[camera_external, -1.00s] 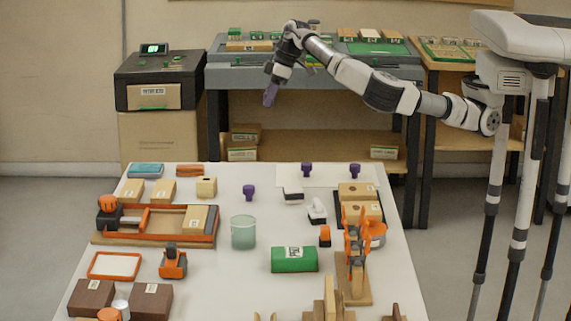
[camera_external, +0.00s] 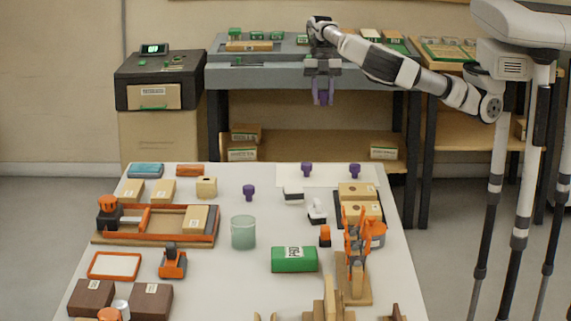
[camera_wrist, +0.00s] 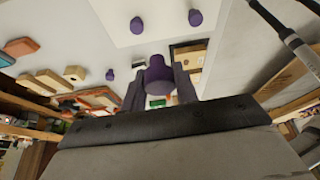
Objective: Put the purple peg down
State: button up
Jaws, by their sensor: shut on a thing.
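My gripper (camera_external: 322,98) hangs pointing down in the air, above and behind the far edge of the white table. It is shut on a purple peg (camera_wrist: 158,76), which sits between the two fingers in the wrist view. Three other purple pegs stand on the table. Two are on a white sheet (camera_external: 330,180) at the far edge: the left one (camera_external: 306,169) and the right one (camera_external: 355,170). The third (camera_external: 249,191) stands nearer, left of the sheet. All three also show in the wrist view.
A green glass (camera_external: 243,232), a green box (camera_external: 294,259) and an orange clamp (camera_external: 357,238) stand on the table. Wooden blocks (camera_external: 163,191) and an orange frame (camera_external: 114,265) are at the left. A grey bench (camera_external: 270,77) stands behind. The sheet between its two pegs is clear.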

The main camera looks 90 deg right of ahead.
aim_at(328, 172)
jog(key=shift+s+a+n+g, duration=0.15)
jog(key=shift+s+n+g, duration=0.15)
jog(key=shift+s+n, duration=0.35)
jog(key=shift+f, duration=0.2)
notch_tip(328, 172, down, 20)
jog(key=p, duration=0.4)
jog(key=shift+r, duration=0.25)
jog(key=o, duration=0.5)
jog(key=shift+f, duration=0.2)
jog(key=o, duration=0.4)
jog(key=shift+r, duration=0.1)
jog(key=shift+o, duration=0.2)
